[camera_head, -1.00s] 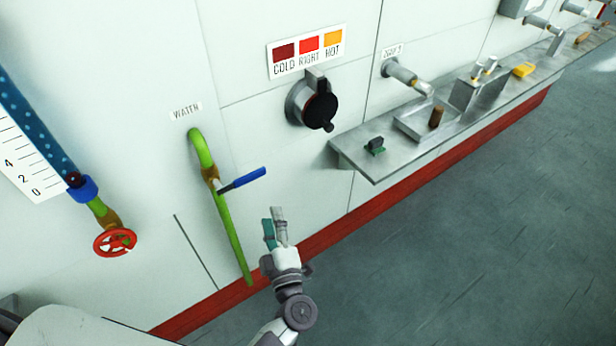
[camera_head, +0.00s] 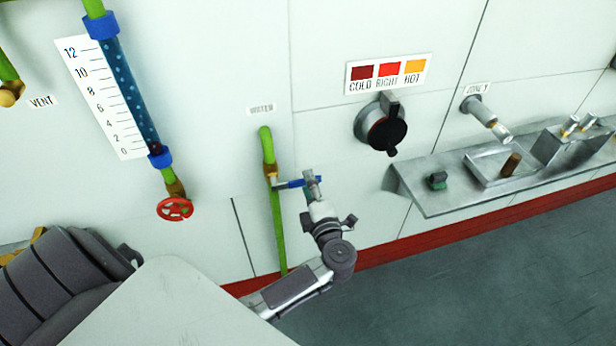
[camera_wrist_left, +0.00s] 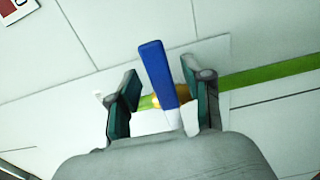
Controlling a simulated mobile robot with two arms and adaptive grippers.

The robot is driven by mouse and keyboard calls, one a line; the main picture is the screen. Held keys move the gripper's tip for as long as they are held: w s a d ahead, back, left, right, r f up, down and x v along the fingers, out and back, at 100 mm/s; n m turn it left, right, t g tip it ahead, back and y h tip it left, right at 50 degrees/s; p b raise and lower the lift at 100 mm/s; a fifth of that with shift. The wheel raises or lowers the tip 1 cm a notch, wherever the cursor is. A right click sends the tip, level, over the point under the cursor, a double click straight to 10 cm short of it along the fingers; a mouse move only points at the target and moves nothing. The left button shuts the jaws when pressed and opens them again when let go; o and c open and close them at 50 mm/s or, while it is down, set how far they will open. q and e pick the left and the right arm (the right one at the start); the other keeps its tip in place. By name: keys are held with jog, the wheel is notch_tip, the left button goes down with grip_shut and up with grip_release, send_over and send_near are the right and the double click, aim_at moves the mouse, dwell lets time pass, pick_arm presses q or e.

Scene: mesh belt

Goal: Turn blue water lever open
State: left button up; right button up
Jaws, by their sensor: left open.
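The blue water lever (camera_head: 290,184) sticks out to the right, about level, from the brass valve (camera_head: 270,172) on the green water pipe (camera_head: 277,225), under the WATER label (camera_head: 261,109). My left gripper (camera_head: 311,186) is at the lever's free end in the head view and hides its tip. In the left wrist view, the blue lever (camera_wrist_left: 158,72) stands between the two spread fingers of my left gripper (camera_wrist_left: 160,92). A gap shows on both sides of it, so the gripper is open. My right gripper is in neither view.
A red handwheel (camera_head: 174,208) sits below the level gauge (camera_head: 103,95) to the left. A black temperature knob (camera_head: 386,130) and a metal shelf (camera_head: 440,200) with small fittings are to the right. The wall around the lever is clear.

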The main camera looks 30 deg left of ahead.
pick_arm(q)
jog(key=shift+x, duration=0.9)
jog(key=shift+c, duration=0.3)
jog(key=c, duration=0.8)
grip_shut()
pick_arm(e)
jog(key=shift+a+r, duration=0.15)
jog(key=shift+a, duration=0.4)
